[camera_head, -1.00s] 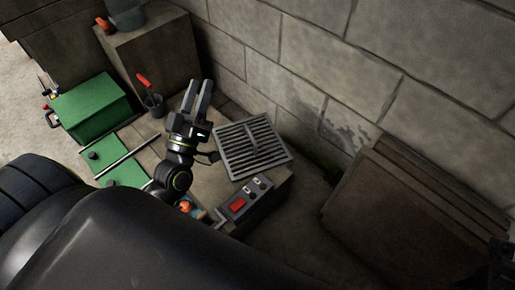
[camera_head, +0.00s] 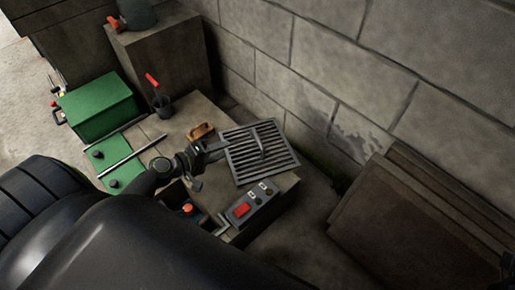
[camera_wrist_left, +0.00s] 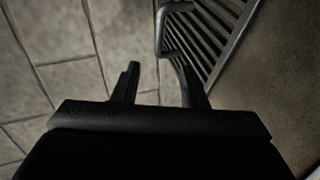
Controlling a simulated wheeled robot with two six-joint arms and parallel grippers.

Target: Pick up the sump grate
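The sump grate (camera_head: 262,166) is a square grey slatted grate with a raised handle (camera_head: 259,140) near its middle. It lies on the stone-topped block by the wall. In the left wrist view the grate (camera_wrist_left: 222,38) is at the upper right, with its bent handle (camera_wrist_left: 163,28) near the top middle. My left gripper (camera_head: 222,150) is at the grate's left edge in the head view. In the left wrist view its two fingers (camera_wrist_left: 158,80) are apart with nothing between them. At the far right edge of the head view, a dark part (camera_head: 507,265) may be my right arm; its fingers cannot be made out.
A control box with a red switch (camera_head: 242,209) sits at the near side of the grate. A wooden brush-like block (camera_head: 201,131), a dark cup (camera_head: 163,107) and a green box (camera_head: 97,107) are to the left. Brown boards (camera_head: 425,215) lean against the wall on the right.

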